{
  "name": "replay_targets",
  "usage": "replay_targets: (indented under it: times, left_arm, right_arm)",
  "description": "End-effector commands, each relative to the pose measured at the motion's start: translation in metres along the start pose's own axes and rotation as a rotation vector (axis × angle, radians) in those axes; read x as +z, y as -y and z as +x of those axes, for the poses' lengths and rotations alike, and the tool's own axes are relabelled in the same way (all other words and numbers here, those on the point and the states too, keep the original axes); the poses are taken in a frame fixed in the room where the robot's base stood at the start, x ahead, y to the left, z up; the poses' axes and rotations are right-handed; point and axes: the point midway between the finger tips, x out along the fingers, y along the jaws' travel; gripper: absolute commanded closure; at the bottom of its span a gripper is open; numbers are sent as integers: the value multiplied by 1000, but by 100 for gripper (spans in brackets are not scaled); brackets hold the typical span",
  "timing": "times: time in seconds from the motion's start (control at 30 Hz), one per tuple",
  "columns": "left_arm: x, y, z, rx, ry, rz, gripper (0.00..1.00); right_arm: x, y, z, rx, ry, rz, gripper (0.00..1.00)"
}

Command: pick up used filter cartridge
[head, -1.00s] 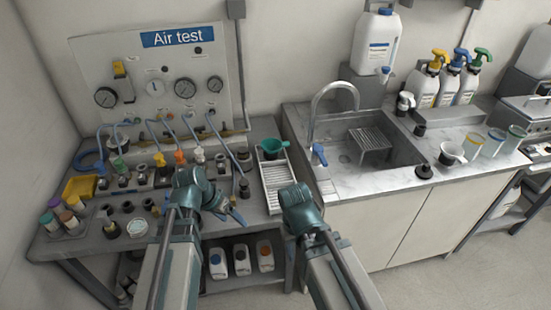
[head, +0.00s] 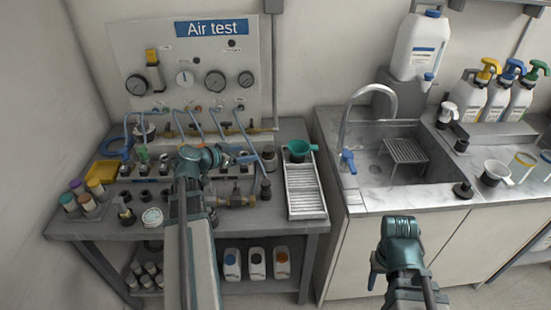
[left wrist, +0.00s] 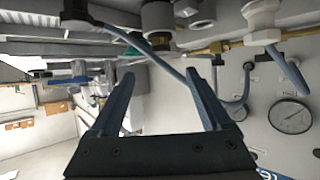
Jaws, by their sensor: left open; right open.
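I cannot tell which item is the used filter cartridge; several small fittings and caps stand on the workbench (head: 100,232). My left gripper (head: 240,158) is over the back of the bench, pointing right, near the blue hoses below the test panel. In the left wrist view its two fingers (left wrist: 163,88) are apart with nothing between them. Hoses and dark and white fittings (left wrist: 185,12) show beyond and above them. My right gripper (head: 376,268) is in front of the sink cabinet, low and away from the bench; it is open, and its fingertips are partly hidden by the wrist.
The Air test panel (head: 190,75) with gauges stands behind the bench. A brass fitting (head: 237,200) lies near the front. The sink (head: 375,150) is to the right.

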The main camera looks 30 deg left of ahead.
Motion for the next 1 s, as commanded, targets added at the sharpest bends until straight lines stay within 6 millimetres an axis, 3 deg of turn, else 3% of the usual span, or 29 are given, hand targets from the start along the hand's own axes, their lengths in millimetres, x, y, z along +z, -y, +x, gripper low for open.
replay_targets:
  times: [0.4, 0.83, 1.0]
  left_arm:
    - [3, 0, 73, 4, 2, 1, 19]
    - [1, 0, 88, 2, 3, 0, 19]
    - [2, 1, 109, 5, 3, 1, 19]
  right_arm:
    - [-2, 3, 33, 0, 0, 0, 50]
    - [-2, 4, 38, 0, 0, 0, 50]
    - [-3, 4, 48, 0, 0, -1, 50]
